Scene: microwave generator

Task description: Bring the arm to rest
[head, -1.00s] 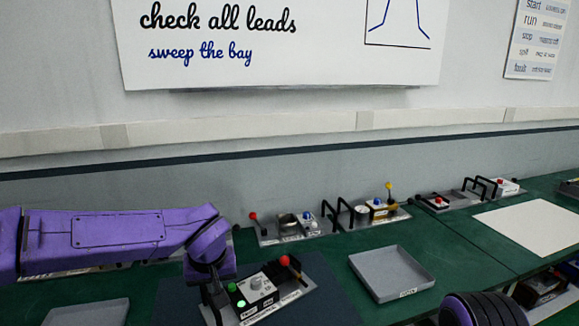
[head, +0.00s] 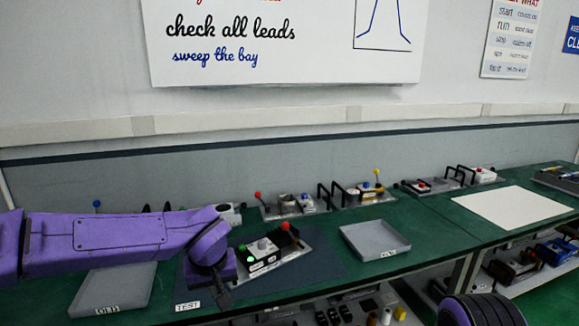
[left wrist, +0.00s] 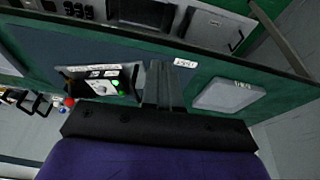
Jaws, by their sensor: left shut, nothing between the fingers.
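My left arm (head: 110,243) reaches in from the left in the head view, purple, with its gripper (head: 222,297) pointing down near the front edge of the bench. The gripper's fingers (left wrist: 163,85) are shut and empty in the left wrist view. They are apart from the control unit (head: 270,248), which has a lit green button, a pale knob and a red-tipped lever and stands on a dark mat. The unit also shows in the left wrist view (left wrist: 100,84). Of my right arm only a black and purple part shows at the bottom right; its gripper is out of view.
A grey tray marked OLD (head: 113,288) lies left of the mat (head: 325,262). Another grey tray (head: 375,240) lies right of it. Several lever units line the back of the green bench. A white sheet (head: 512,207) lies at the right. A lower shelf holds more parts.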

